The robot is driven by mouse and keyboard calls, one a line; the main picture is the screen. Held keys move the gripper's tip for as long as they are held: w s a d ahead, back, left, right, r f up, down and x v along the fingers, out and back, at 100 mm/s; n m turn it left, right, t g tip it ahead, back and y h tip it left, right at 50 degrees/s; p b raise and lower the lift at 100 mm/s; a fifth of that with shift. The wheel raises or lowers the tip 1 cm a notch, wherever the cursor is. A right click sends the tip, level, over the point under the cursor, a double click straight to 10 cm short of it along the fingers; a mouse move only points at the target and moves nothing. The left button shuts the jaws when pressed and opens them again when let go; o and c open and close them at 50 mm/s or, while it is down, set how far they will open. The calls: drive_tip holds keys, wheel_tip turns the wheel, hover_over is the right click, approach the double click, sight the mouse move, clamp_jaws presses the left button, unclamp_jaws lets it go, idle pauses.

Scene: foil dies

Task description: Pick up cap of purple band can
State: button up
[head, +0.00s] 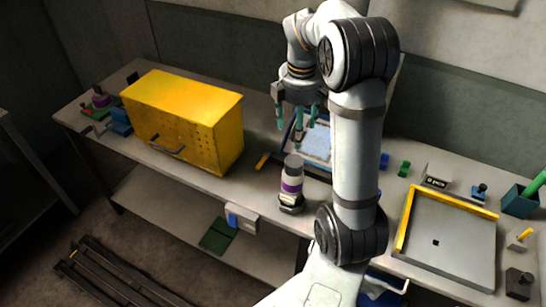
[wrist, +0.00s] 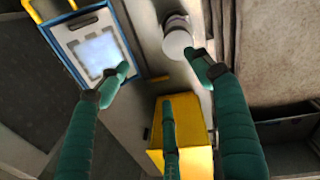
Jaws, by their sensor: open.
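The purple band can (head: 291,186) stands upright near the front edge of the bench, white with a purple band, in a dark round base. Its grey cap (head: 293,162) sits on top. My gripper (head: 297,128), with teal fingers, is open and empty, above and behind the can in the head view. In the wrist view a pale round cap (wrist: 178,43) shows at the top, beside the tip of the right finger. My open gripper (wrist: 162,75) has its fingers spread there, and nothing is between them. The purple band is not visible in the wrist view.
A yellow perforated box (head: 185,115) stands left of the can. A blue-framed tray (head: 317,143) lies behind it. A yellow-edged grey tray (head: 450,240) lies at the right with small blocks nearby. Another purple-banded item (head: 101,98) stands at the far left.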

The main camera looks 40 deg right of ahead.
sight(294, 161)
drive_tip(key=s+n, duration=0.2)
drive_tip(key=s, duration=0.1)
drive_tip(key=shift+a+n+g, duration=0.3)
drive_tip(key=shift+n, duration=0.1)
drive_tip(key=shift+s+a+n+y, duration=0.15)
drive_tip(key=shift+s+n+y, duration=0.2)
drive_tip(key=shift+n, duration=0.35)
drive_tip(key=shift+w+a+n, duration=0.1)
drive_tip(key=shift+n, duration=0.3)
drive_tip(key=shift+w+a+f, duration=0.1)
drive_tip(key=shift+w+f, duration=0.1)
drive_tip(key=shift+f, duration=0.15)
drive_tip(key=shift+n, duration=0.3)
wheel_tip(294, 161, down, 4)
drive_tip(key=shift+f, duration=0.15)
drive_tip(key=shift+w+a+f+p, duration=0.15)
drive_tip(key=shift+f, duration=0.75)
drive_tip(key=shift+w+a+f+p, duration=0.1)
drive_tip(key=shift+f+p, duration=0.05)
drive_tip(key=shift+f, duration=0.75)
drive_tip(key=shift+w+a+f+p, duration=0.15)
drive_tip(key=shift+f, duration=0.75)
drive_tip(key=c, duration=0.3)
drive_tip(key=c, duration=0.6)
